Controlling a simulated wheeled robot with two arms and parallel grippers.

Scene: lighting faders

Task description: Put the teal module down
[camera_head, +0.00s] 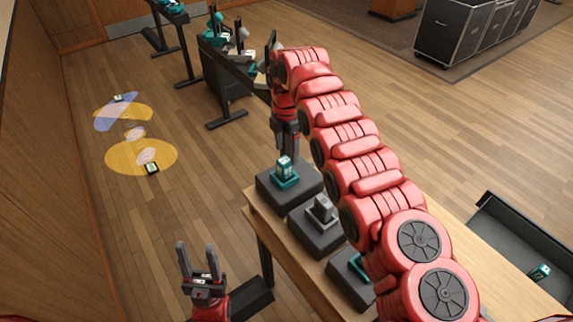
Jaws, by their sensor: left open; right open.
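A teal module (285,171) with a pale marked face stands upright on the dark block at the far end of the wooden table (300,266). My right gripper (287,154) points down directly above this module, its jaws open. The fingertips are close to the module's top; I cannot tell whether they still touch it. My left gripper (199,258) is open and empty, fingers up, left of the table.
A grey piece (322,209) stands on the middle dark block. A third block carries a teal frame (357,265), partly hidden by my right arm. A dark tray (500,214) at right holds a small teal piece (540,272). Dark racks (222,75) stand behind.

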